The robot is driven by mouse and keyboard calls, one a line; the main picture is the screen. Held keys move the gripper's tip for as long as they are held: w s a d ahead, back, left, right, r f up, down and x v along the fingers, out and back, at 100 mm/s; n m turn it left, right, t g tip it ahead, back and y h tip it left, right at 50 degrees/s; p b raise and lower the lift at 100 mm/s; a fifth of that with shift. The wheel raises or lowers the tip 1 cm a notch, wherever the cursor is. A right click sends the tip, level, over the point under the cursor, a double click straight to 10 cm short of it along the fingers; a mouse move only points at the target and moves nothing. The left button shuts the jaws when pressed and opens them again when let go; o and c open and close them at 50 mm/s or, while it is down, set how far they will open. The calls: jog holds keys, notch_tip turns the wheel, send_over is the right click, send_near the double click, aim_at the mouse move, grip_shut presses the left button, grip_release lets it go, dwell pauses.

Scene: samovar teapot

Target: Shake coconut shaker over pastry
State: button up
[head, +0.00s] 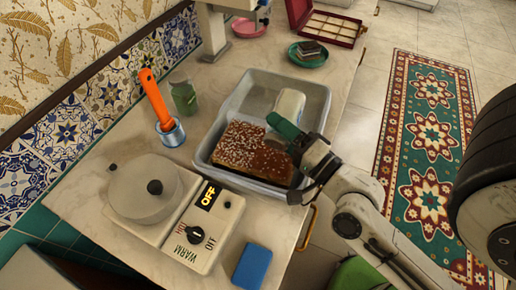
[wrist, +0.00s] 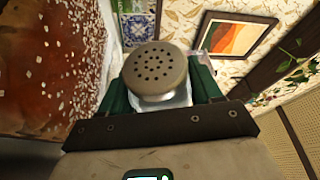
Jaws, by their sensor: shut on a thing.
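My gripper (head: 285,125), with green fingers, is shut on the coconut shaker (head: 291,102), a pale cylinder. In the wrist view the shaker's round, perforated lid (wrist: 160,69) faces the camera between the green fingers. In the head view the shaker is tipped, its pale body pointing up and back and its lid end low over the pastry (head: 238,146). The pastry is a brown slab in the near part of a grey tray (head: 266,82). White flakes lie thickly on its left part and sparsely on its right part. My gripper hides some of the right side.
A hotplate with a lidded pot (head: 150,195) and an OFF/WARM switch is at front left. An orange-handled tool (head: 155,100) stands in a metal cup, beside a green jar (head: 184,97). A blue sponge (head: 252,266) lies near the front edge. A green plate (head: 308,56) stands beyond the tray.

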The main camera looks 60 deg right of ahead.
notch_tip(320, 180, up, 3)
jog(key=p, duration=0.2)
jog(key=shift+f+p, duration=0.15)
jog(key=shift+p, duration=0.2)
notch_tip(320, 180, down, 3)
jog(key=shift+r+b, duration=0.1)
jog(key=shift+b, duration=1.15)
jog(key=shift+w+d+r+p, duration=0.15)
jog(key=shift+w+d+p, duration=0.05)
jog(key=shift+w+p, duration=0.3)
jog(key=shift+s+d+f+p+x, duration=0.15)
jog(key=shift+d+p+x, duration=0.25)
jog(key=shift+x, duration=1.35)
jog(key=shift+d+f+p+x, duration=0.3)
jog(key=shift+p+x, duration=0.15)
jog(key=shift+x, duration=1.35)
jog(key=shift+s+d+f+p+x, duration=0.1)
jog(key=shift+d+p+x, duration=0.3)
jog(key=shift+x, duration=1.35)
jog(key=shift+a+f, duration=0.1)
jog(key=shift+p, duration=0.3)
